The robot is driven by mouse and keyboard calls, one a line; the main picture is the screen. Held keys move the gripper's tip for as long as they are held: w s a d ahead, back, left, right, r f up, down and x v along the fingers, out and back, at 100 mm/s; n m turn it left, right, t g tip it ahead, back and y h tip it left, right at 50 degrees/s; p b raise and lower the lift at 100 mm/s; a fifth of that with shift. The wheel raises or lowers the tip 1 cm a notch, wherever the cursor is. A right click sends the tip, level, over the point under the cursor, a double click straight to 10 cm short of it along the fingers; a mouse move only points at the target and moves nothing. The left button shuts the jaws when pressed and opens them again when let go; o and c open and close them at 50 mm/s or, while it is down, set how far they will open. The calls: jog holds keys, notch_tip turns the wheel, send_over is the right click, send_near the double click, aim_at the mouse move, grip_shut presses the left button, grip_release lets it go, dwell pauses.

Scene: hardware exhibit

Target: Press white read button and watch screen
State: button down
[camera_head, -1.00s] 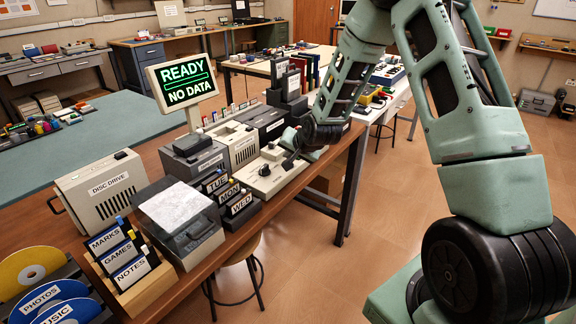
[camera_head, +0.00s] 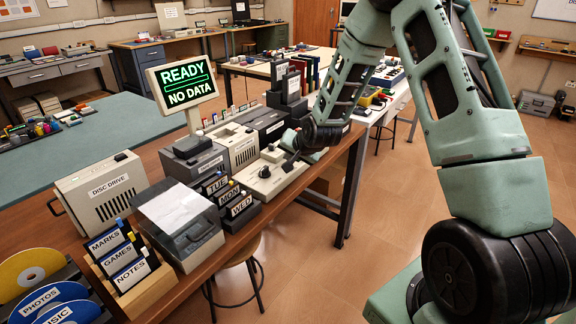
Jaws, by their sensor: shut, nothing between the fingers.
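A pale control panel (camera_head: 262,186) with a dark knob and small controls lies on the bench, right of the screen. My gripper (camera_head: 290,158) is over the panel's right part, its fingers shut and pointing down at it. The fingers are small and dark here, so I cannot tell whether they touch a control. I cannot make out which control is the white read button; my gripper covers part of the panel.
A disc drive box (camera_head: 108,190), a grey clear-lidded case (camera_head: 180,228) and labelled card racks (camera_head: 122,262) crowd the wooden bench's near left. Grey units (camera_head: 238,146) stand behind the panel. A stool (camera_head: 240,262) is below the bench edge.

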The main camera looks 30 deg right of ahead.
dwell(0.8)
jog(key=shift+f+b, duration=0.35)
jog(key=shift+f, duration=0.1)
jog(key=shift+f+b, duration=0.35)
jog(key=shift+f, duration=0.05)
dwell(0.4)
jog(key=shift+r, duration=0.1)
jog(key=shift+r+p, duration=0.6)
jog(key=shift+r, duration=0.15)
jog(key=shift+r, duration=0.15)
notch_tip(320, 180, up, 5)
jog(key=p, duration=0.3)
dwell(0.3)
dwell(0.7)
